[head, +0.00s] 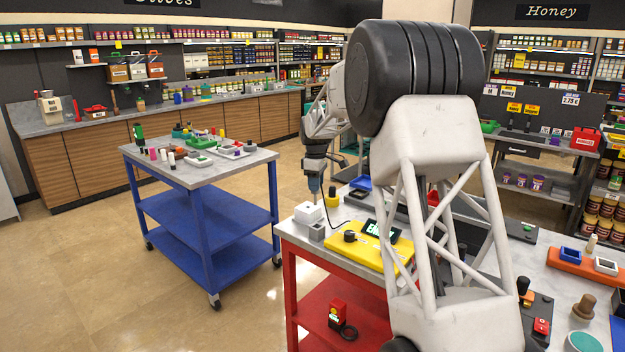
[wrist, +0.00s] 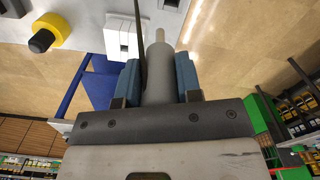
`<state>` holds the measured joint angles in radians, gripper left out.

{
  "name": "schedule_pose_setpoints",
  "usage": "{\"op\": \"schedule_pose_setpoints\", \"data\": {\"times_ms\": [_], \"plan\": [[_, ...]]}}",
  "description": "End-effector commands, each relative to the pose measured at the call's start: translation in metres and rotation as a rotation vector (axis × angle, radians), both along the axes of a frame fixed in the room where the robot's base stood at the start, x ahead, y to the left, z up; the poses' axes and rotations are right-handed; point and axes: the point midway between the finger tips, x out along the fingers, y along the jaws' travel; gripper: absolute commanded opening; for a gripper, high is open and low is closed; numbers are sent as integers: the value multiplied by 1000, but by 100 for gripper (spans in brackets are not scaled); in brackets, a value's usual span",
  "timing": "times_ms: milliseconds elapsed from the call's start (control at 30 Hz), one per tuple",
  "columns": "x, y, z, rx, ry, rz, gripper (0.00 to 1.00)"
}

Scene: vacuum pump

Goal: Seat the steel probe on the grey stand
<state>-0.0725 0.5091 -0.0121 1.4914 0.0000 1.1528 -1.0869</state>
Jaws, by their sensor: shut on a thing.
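My gripper (head: 315,182) hangs fingers-down over the left end of the red-framed bench. In the wrist view its blue-padded fingers (wrist: 157,84) are shut on the steel probe (wrist: 157,66), a grey cylinder with a thin tan tip pointing away from the palm. A black cable runs beside the probe and, in the head view, loops to the yellow meter (head: 366,245) with a lit display. The grey stand seems to be the small grey block (head: 317,231) at the bench's left corner, below and nearer than the gripper. The probe is above the bench, apart from this block.
A white block (head: 307,213) stands just behind the grey one and shows in the wrist view (wrist: 123,40). A yellow-and-black knob (head: 332,198) is close by. My arm covers the bench's middle. A blue cart (head: 205,180) stands left across open floor.

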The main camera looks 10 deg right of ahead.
Motion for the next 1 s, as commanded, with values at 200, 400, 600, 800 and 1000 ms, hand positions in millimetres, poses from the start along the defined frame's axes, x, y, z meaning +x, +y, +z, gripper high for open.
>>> {"op": "schedule_pose_setpoints", "data": {"times_ms": [200,400,600,800,1000], "plan": [[-22,-3,0,-1,1,0,6],[-27,-4,0,0,0,0,6],[-26,-4,0,0,0,0,6],[-26,-4,-1,0,0,0,6],[-26,-4,-6,-1,1,0,6]]}}
